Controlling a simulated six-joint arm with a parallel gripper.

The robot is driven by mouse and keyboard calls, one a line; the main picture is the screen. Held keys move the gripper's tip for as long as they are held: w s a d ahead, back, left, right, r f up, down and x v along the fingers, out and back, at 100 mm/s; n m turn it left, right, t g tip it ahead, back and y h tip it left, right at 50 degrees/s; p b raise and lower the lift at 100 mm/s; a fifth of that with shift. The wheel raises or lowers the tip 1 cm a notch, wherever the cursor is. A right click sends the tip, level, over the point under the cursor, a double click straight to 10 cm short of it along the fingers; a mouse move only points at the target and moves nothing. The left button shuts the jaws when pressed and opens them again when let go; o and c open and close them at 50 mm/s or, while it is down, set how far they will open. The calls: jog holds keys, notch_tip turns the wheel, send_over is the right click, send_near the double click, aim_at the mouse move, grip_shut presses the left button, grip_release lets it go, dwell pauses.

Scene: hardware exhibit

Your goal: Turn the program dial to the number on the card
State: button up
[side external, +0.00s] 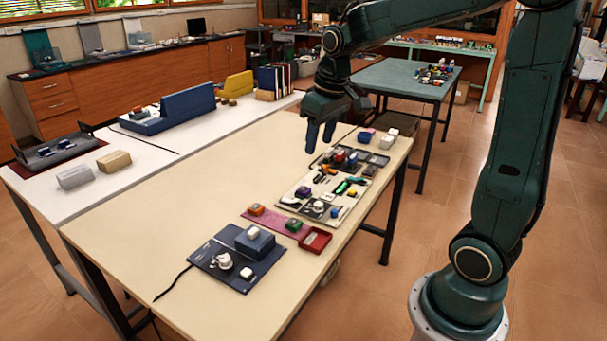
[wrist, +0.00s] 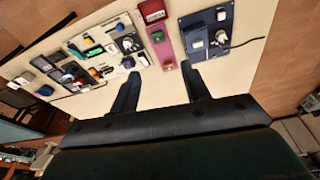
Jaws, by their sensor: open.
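A dark blue panel (side external: 205,254) lies at the near end of the cream table, with a white round knob (side external: 224,260) that looks like the dial, a raised blue box (side external: 255,241) with a white top piece, and a small white piece (side external: 247,272). In the wrist view the panel (wrist: 206,53) is at the upper right, with the knob (wrist: 221,37) on it. No number or card is readable. My gripper (side external: 319,145) is open and empty, held above the table's far part, away from the panel. Its two fingers show apart in the wrist view (wrist: 160,70).
A pink strip (side external: 270,222) with small blocks and a red tray (side external: 315,240) lie beside the panel. A white board (side external: 318,187) and a dark tray with several small parts lie beyond. A black cable (side external: 172,286) leaves the panel. The table's left half is clear.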

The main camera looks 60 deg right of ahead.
jog(key=w+d+f+g, duration=0.1)
jog(key=w+d+f, duration=0.4)
jog(key=d+f, duration=0.25)
jog(key=m+g+y, duration=0.1)
send_over(319, 203)
notch_tip(319, 203, down, 6)
jog(key=shift+d, duration=0.15)
jog(key=shift+f, duration=0.2)
jog(key=f, duration=1.3)
jog(key=shift+a+f, duration=0.25)
jog(key=c, duration=1)
